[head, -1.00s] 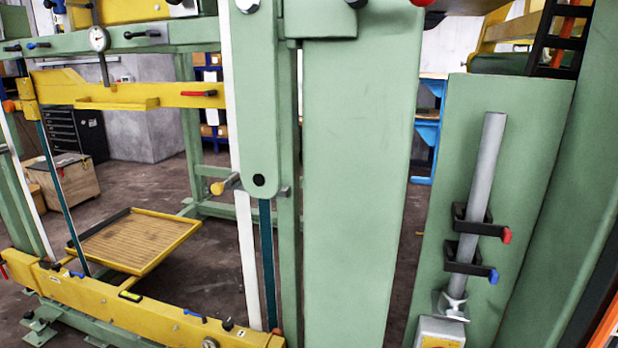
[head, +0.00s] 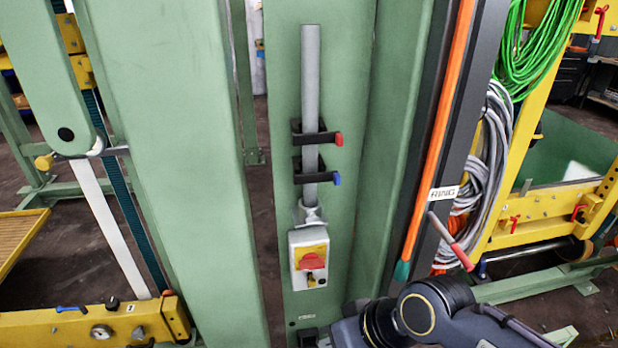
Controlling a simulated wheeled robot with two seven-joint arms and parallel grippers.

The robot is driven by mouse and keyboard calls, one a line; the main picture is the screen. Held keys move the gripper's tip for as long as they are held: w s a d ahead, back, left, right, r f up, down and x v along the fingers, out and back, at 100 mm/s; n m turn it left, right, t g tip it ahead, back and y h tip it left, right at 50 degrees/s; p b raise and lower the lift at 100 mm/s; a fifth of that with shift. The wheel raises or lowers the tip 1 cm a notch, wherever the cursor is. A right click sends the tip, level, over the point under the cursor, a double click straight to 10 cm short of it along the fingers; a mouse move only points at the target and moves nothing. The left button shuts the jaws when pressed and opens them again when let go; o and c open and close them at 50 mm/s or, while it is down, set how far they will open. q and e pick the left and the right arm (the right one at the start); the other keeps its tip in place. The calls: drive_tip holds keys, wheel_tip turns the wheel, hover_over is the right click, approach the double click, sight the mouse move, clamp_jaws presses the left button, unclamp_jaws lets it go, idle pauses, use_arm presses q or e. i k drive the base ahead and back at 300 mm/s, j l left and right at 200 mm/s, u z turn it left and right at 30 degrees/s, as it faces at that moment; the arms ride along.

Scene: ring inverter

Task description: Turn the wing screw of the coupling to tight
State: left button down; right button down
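I cannot clearly make out a wing screw. A grey upright pipe (head: 311,90) stands against a green panel, and a pale fitting (head: 311,213) sits at its lower end, just above a switch box (head: 308,262). Whether this fitting is the coupling I cannot tell. A dark arm of mine enters at the bottom right, low in front of the panel. Its gripper is not visible, and my other gripper is out of the picture too.
Two black clamps with red (head: 338,139) and blue (head: 337,179) ends hold the pipe. A red-handled lever (head: 453,243) projects right of the panel. Green cable (head: 540,40) and grey cable (head: 488,150) hang further right. A wide green post (head: 175,150) stands on the left.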

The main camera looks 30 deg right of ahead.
sight(313, 219)
drive_tip(key=k+j+z, duration=0.2)
drive_tip(key=z, duration=0.2)
drive_tip(key=k+j+z, duration=0.35)
drive_tip(key=i+j, duration=0.05)
drive_tip(key=i, duration=0.05)
